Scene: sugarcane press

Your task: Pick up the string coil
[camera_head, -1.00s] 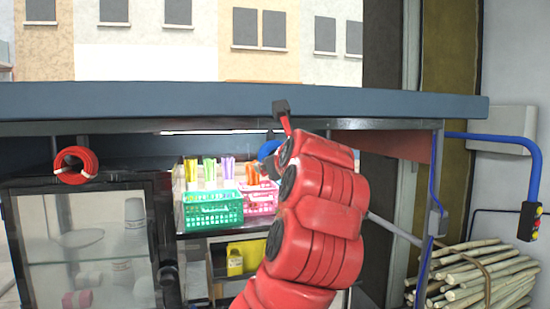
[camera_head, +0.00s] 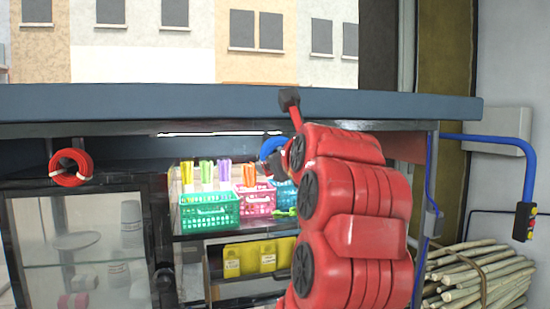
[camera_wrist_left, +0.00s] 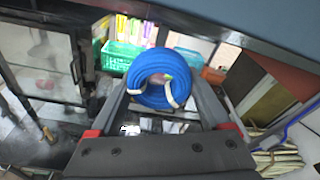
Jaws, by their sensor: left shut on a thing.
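A blue string coil (camera_head: 272,147) with pale ties shows partly behind my left gripper in the head view. The coil is in full view in the left wrist view (camera_wrist_left: 153,78), between the two grey fingers. My left gripper (camera_head: 276,166) is shut on it and holds it up under the counter, in front of the shelf. My right gripper is in neither view.
A glass cabinet (camera_head: 80,240) stands at the left. Green (camera_head: 210,212), pink (camera_head: 256,202) and blue baskets stand on a shelf, with yellow packs (camera_head: 267,259) below. A long counter edge (camera_head: 200,102) runs overhead. Cane stalks (camera_head: 490,272) lie at the right.

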